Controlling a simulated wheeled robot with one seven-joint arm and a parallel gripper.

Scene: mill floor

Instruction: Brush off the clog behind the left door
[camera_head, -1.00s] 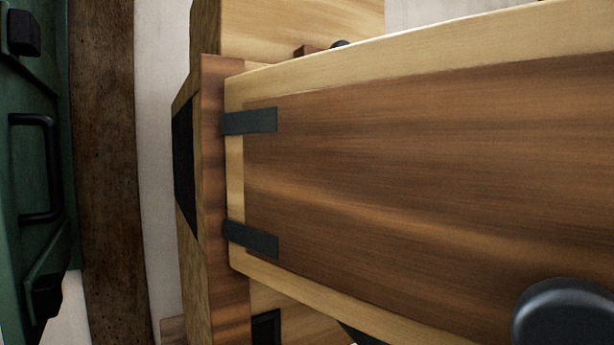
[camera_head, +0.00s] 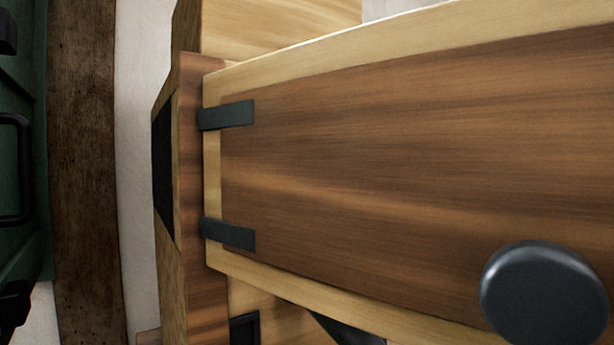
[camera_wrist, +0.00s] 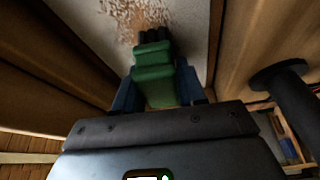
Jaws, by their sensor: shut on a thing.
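My gripper (camera_wrist: 156,88), with blue fingers, is shut on a green brush (camera_wrist: 155,72) in the wrist view. The brush's dark bristles point up the picture, at the lower edge of the clog (camera_wrist: 135,14), a patch of pale and brown grains on a light panel. I cannot tell whether the bristles touch it. A brown wooden door (camera_head: 400,170) with a pale frame fills much of the head view. It hangs on two dark hinges at its left and has a dark round knob (camera_head: 544,292). The head view shows neither gripper, brush nor clog.
Wooden walls flank the light panel in the wrist view, and a dark knob (camera_wrist: 282,76) juts in close at the right. In the head view, a dark wooden post (camera_head: 84,170) and a green cabinet (camera_head: 30,190) with a black handle stand at the left.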

